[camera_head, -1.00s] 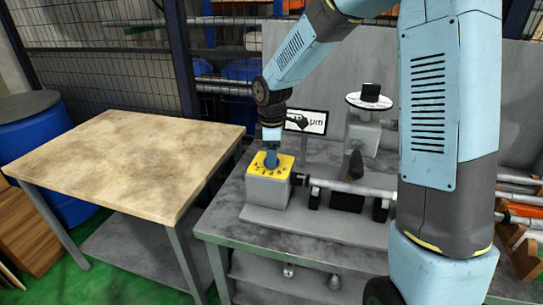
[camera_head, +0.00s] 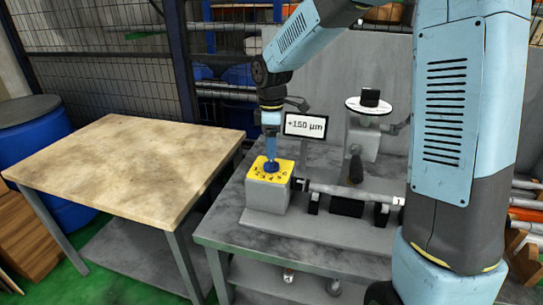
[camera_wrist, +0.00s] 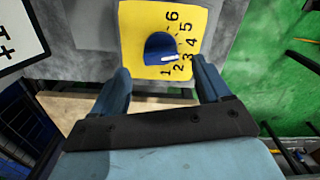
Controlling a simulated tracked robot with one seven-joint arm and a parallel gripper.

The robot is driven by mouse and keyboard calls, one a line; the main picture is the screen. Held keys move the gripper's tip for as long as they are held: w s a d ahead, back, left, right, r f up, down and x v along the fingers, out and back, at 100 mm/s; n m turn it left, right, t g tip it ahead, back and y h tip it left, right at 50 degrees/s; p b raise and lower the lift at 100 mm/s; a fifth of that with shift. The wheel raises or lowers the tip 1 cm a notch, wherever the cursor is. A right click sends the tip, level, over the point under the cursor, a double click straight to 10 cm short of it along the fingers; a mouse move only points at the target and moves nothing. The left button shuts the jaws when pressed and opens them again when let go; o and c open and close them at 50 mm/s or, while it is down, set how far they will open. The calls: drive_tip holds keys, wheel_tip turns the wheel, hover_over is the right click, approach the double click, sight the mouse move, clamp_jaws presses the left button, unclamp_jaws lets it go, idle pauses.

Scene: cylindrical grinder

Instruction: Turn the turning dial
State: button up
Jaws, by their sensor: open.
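The turning dial is a blue knob (camera_head: 271,167) on a yellow plate (camera_head: 255,172) atop a grey block. In the wrist view the knob (camera_wrist: 158,46) sits on the plate (camera_wrist: 136,22) marked with numbers 1 to 6. My gripper (camera_head: 270,150) is above the knob, pointing down. In the wrist view my gripper (camera_wrist: 161,68) is open, its fingers spread either side of the knob's near side, with nothing between them. The display (camera_head: 305,125) behind the dial reads +150 µm.
The grinder bed (camera_head: 330,232) carries a horizontal shaft (camera_head: 340,192) right of the dial block. A handled unit with a white disc (camera_head: 370,105) stands behind it. A bare wooden table (camera_head: 120,165) is at left, with a gap before the machine bench.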

wheel_tip(320, 180, up, 8)
drive_tip(key=shift+f, duration=0.2)
idle(0.3)
